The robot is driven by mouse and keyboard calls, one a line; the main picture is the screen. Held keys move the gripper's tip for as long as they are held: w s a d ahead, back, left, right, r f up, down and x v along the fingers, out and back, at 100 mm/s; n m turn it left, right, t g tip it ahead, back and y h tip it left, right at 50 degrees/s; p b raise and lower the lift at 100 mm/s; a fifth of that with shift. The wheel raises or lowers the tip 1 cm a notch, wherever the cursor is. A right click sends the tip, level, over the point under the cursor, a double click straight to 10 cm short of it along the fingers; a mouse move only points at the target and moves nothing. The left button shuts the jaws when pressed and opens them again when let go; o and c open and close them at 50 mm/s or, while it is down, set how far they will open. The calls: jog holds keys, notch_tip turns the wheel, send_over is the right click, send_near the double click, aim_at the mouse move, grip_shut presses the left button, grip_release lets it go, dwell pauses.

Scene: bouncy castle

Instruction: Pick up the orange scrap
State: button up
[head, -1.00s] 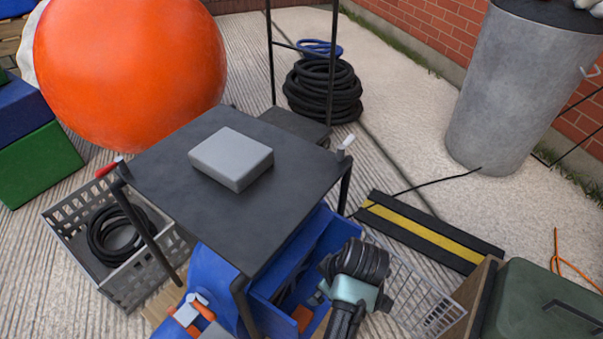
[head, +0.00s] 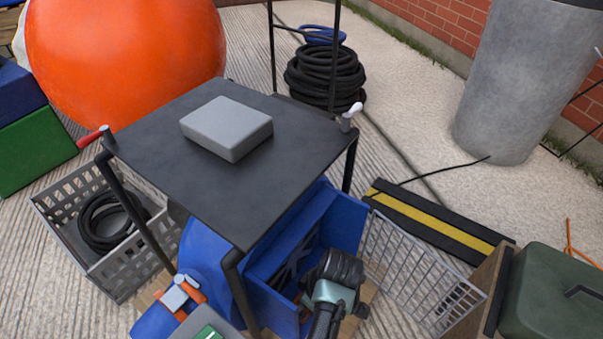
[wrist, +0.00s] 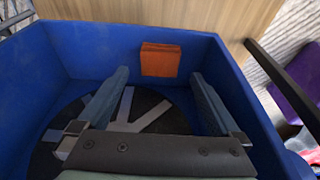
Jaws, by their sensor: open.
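The orange scrap (wrist: 160,60) is a small square piece in the wrist view. It is at the far inner wall of a blue bin (wrist: 80,55), near the middle. My gripper (wrist: 160,75) is open and empty, with its two fingers reaching into the bin. The scrap shows beyond and between the fingertips, and I see no contact. In the head view my wrist (head: 330,285) is over the blue bin (head: 345,225), at the table's right front side. The fingers are hidden there.
A dark table (head: 165,150) with a grey box (head: 227,128) overhangs part of the bin. A wire basket (head: 420,270) and a green case (head: 555,290) stand to the right. Dark pieces and pale strips (wrist: 130,110) lie on the bin floor.

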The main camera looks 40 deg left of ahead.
jog(key=b+x, duration=0.3)
jog(key=x, duration=0.1)
jog(key=shift+f, duration=0.15)
jog(key=shift+c, duration=0.3)
jog(key=c, duration=1.2)
